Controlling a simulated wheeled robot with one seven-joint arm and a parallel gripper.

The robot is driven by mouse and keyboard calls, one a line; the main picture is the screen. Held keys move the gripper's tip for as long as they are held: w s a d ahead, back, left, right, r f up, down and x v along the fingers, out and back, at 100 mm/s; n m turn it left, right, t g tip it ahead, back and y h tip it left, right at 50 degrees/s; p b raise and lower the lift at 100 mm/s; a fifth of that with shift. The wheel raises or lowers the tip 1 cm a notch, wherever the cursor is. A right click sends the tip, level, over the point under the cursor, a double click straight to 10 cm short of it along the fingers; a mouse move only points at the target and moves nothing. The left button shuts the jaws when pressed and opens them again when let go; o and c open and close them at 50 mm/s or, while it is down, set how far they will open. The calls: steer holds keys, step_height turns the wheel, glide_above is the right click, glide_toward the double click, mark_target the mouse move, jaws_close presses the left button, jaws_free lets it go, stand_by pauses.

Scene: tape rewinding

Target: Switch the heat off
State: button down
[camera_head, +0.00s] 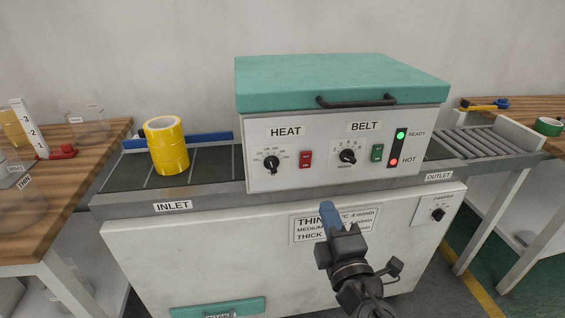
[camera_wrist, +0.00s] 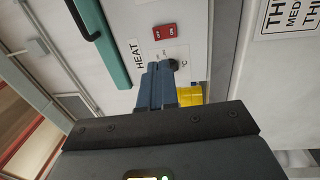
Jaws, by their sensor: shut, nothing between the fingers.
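The red HEAT switch (camera_head: 305,159) is on the front panel of the white machine, right of the black HEAT knob (camera_head: 271,163). Its pressed side is too small to tell. In the wrist view the red switch (camera_wrist: 164,32) and the HEAT knob (camera_wrist: 174,64) show beyond the fingertips, with the view turned on its side. My gripper (camera_head: 328,212) is shut and empty, with blue fingers, in front of the machine, below the switch and slightly right of it in the head view. The fingers (camera_wrist: 156,72) cover part of the panel near the knob in the wrist view.
The BELT knob (camera_head: 347,156) and green switch (camera_head: 377,152) are right of the red switch. Green READY (camera_head: 400,134) and red HOT (camera_head: 394,162) lamps are lit. A teal lid with a black handle (camera_head: 356,101) overhangs the panel. Yellow tape rolls (camera_head: 167,146) stand on the inlet belt.

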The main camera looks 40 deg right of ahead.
steer(key=shift+w+r, duration=0.1)
steer(key=shift+w, duration=0.1)
steer(key=p, duration=0.5)
glide_toward(307, 156)
steer(key=x, duration=0.7)
